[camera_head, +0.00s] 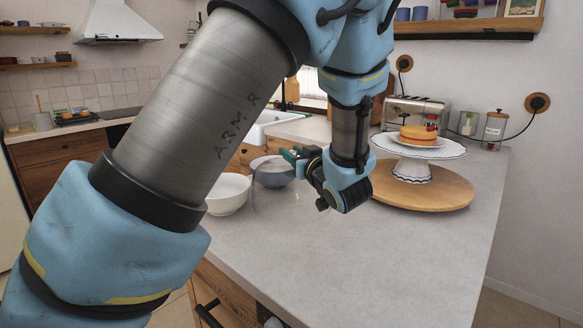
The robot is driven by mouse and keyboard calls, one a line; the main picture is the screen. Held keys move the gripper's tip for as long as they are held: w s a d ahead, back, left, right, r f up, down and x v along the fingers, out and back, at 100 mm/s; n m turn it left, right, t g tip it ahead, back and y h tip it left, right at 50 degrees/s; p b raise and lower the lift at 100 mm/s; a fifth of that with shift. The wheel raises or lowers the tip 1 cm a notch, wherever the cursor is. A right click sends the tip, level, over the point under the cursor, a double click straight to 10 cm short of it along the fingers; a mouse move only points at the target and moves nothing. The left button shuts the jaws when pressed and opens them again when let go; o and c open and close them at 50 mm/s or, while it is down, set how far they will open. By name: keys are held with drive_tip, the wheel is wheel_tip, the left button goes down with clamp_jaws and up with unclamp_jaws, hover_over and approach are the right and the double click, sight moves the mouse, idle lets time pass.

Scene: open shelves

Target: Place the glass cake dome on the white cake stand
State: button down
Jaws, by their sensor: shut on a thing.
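The white cake stand (413,170) stands on a round wooden board at the right of the counter. It has a scalloped rim and holds a small plate with an orange-yellow cake (418,134) with red fruit on top. My gripper (291,154) is left of the stand and points left, with green fingertips. It is shut on the glass cake dome (276,187), which is clear and shows only faintly below the fingertips. The dome's edges and exact height over the counter are hard to tell.
A white bowl (228,194) and a grey bowl (268,168) are left of my gripper. A toaster (416,110) and a glass jar (495,128) stand behind the stand. The round wooden board (445,192) sticks out around the stand's foot. The front of the counter (370,265) is clear.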

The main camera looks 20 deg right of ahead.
drive_tip(key=shift+f, duration=1.8)
drive_tip(key=shift+f, duration=0.15)
drive_tip(key=c, duration=0.6)
unclamp_jaws()
